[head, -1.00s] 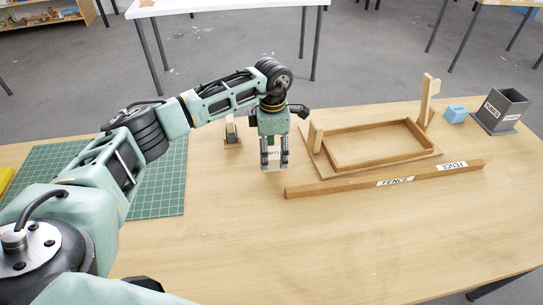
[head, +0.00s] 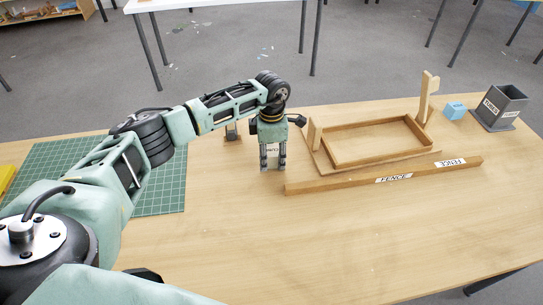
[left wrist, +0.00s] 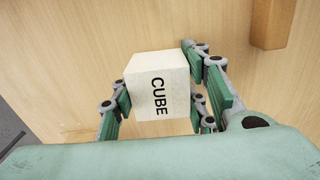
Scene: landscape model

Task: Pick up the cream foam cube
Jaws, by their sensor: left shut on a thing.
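The cream foam cube (head: 272,151), marked "CUBE", is between the fingers of my left gripper (head: 272,163) in the head view, left of the wooden frame. In the left wrist view the cube (left wrist: 160,88) sits between the green finger pads of the gripper (left wrist: 160,98), its lettered face towards the camera. The left gripper is shut on it. I cannot tell whether the cube's underside touches the table. My right gripper is not in view.
A wooden frame (head: 381,159) and a long fence bar (head: 340,185) lie to the right. A blue block (head: 455,111) and a grey bin (head: 500,105) stand at the far right. A green cutting mat (head: 60,160) is at left. The front table (head: 350,240) is clear.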

